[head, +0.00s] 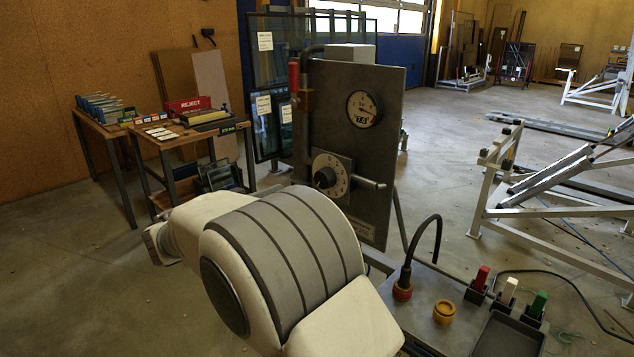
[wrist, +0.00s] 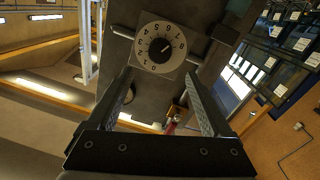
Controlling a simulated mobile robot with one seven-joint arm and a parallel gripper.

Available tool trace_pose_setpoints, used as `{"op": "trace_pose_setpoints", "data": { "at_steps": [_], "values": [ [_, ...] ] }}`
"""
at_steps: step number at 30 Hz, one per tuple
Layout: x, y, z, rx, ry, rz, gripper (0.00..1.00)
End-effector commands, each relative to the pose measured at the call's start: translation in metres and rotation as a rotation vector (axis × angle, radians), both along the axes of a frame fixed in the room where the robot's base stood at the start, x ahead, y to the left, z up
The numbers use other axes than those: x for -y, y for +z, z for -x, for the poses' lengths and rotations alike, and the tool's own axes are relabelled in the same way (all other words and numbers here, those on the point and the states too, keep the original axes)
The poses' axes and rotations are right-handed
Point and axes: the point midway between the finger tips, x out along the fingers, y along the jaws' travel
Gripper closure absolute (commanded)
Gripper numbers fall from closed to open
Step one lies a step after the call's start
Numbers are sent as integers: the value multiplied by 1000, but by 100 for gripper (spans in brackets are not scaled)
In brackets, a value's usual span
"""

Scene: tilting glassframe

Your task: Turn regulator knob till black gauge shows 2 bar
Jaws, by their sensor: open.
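A dark upright panel (head: 385,165) carries a round gauge (head: 363,109) with a white face and dark rim. A red mark or needle shows on its right side; the reading is too small to tell. Below it is the regulator knob (head: 325,177), black on a pale numbered dial. In the wrist view the knob (wrist: 160,50) lies ahead, beyond the fingertips, with the numbered dial around it. My gripper (wrist: 160,74) is open and empty, its two fingers apart below the dial. The knob is not between them. In the head view my arm hides the gripper.
A bar handle (head: 370,183) sticks out right of the dial. A red-handled lever (head: 294,77) is at the panel's upper left. A bench (head: 455,325) in front holds a black hose and red, white and green handled pieces. Tables (head: 165,142) stand at left.

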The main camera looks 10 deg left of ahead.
Motion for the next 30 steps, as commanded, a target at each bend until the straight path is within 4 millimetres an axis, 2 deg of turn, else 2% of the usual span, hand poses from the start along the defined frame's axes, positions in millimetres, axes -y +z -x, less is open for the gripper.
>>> {"op": "trace_pose_setpoints", "data": {
  "at_steps": [6,12,18,26,30],
  "values": [
    [29,-1,-40,-1,-3,-1,16],
    [46,-1,-66,-1,-2,-1,16],
    [53,0,-77,0,-1,0,16],
    [54,0,-78,-1,0,1,16],
    [54,0,-78,-1,0,0,37]
  ]
}}
